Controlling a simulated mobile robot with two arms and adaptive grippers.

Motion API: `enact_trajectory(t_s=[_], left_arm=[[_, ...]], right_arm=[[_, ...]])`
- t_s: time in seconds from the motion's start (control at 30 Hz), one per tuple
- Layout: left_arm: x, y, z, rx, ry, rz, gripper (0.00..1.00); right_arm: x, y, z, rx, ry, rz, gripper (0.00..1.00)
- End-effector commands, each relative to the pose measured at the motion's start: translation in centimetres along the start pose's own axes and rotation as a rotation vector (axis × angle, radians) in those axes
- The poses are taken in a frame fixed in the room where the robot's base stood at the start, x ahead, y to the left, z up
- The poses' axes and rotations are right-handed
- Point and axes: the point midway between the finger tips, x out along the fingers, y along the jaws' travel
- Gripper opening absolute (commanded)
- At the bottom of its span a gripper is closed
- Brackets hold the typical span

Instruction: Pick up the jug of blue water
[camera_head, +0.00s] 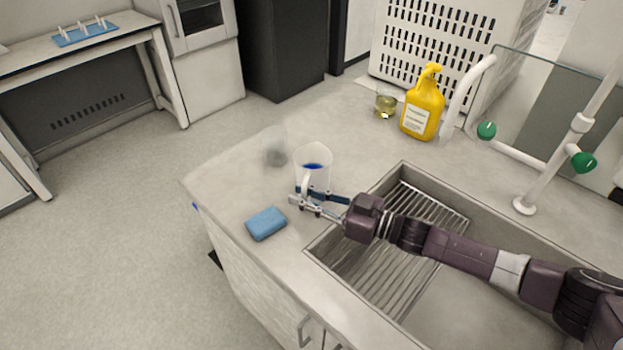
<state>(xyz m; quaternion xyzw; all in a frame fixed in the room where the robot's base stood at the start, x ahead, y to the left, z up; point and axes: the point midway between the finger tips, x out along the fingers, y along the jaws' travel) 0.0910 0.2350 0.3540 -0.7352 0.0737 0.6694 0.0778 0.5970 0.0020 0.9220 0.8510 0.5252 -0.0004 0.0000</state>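The jug of blue water (314,166) is a clear, upright vessel with a pale handle, standing on the counter left of the sink. Some blue liquid shows inside it. My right gripper (309,199) reaches in from the right, low at the near side of the jug, around its handle area. Its two fingers are spread apart, one on each side of the handle. I cannot tell whether either finger touches the handle. My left gripper is not in view.
A blue sponge (266,223) lies just in front of the jug. A faint clear glass (275,152) stands close behind it on the left. The sink (440,287) is to the right. A yellow bottle (423,108) and a small beaker (386,101) stand farther back. The middle counter is clear.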

Motion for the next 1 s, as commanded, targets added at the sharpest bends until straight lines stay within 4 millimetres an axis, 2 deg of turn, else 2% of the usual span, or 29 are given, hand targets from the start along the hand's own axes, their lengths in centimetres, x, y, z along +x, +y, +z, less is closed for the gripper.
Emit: enact_trajectory(t_s=[0.03,0.2,1.0], left_arm=[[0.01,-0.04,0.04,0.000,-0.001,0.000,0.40],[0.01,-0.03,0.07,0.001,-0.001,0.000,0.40],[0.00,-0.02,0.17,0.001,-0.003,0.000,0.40]], right_arm=[[-0.01,0.00,0.01,0.000,0.000,0.000,0.18],[-0.03,-0.01,0.00,0.000,0.000,0.000,0.00],[0.01,0.03,-0.70,-0.003,0.005,-0.001,0.00]])
